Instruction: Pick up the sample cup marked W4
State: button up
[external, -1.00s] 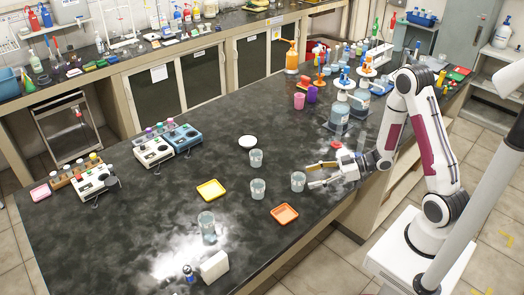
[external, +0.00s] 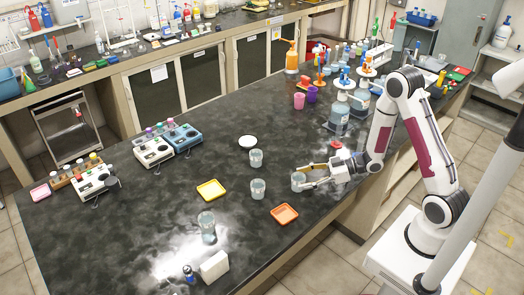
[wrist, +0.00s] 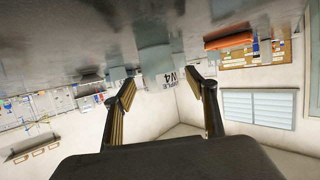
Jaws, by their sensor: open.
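The W4 sample cup (external: 297,182) is a clear cup with pale liquid, upright on the dark bench. In the wrist view, which is upside down, the cup (wrist: 154,60) shows between my fingertips with its label reading W4. My gripper (external: 308,179) is low over the bench, lying nearly level, with its fingers at the right side of the cup. In the wrist view my gripper (wrist: 160,88) is open, with one finger to each side of the cup. I cannot tell whether either finger touches it.
Two similar cups (external: 258,188) (external: 256,158) and a larger beaker (external: 207,228) stand to the left. An orange tray (external: 285,214) lies in front, also visible in the wrist view (wrist: 229,37). A yellow tray (external: 211,189) lies further left. Bottles (external: 339,117) stand behind my gripper.

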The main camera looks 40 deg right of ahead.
jog(key=shift+x, duration=1.25)
jog(key=c, duration=1.3)
